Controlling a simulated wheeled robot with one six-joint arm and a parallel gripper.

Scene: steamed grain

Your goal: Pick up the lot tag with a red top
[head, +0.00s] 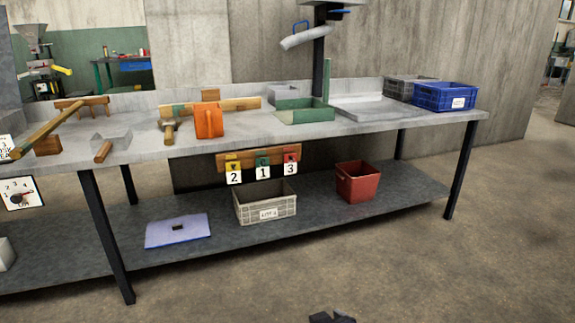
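The lot tag with a red top (290,165) hangs at the right end of a wooden rail (222,162) under the workbench's front edge. It has a white lower part marked 3. To its left hang a green-topped tag (263,166) marked 1 and a yellow-topped tag (233,171) marked 2. A dark piece at the bottom edge of the head view looks like the tip of my gripper (332,317). It is well below and apart from the tags. Most of it is cut off, and its fingers cannot be made out.
The workbench top (350,128) holds tools, an orange container (208,121), a green tray (304,111) and a blue crate (444,97). On the lower shelf are a grey crate (265,205), a red bin (358,182) and a bluish board (177,231). The floor in front is clear.

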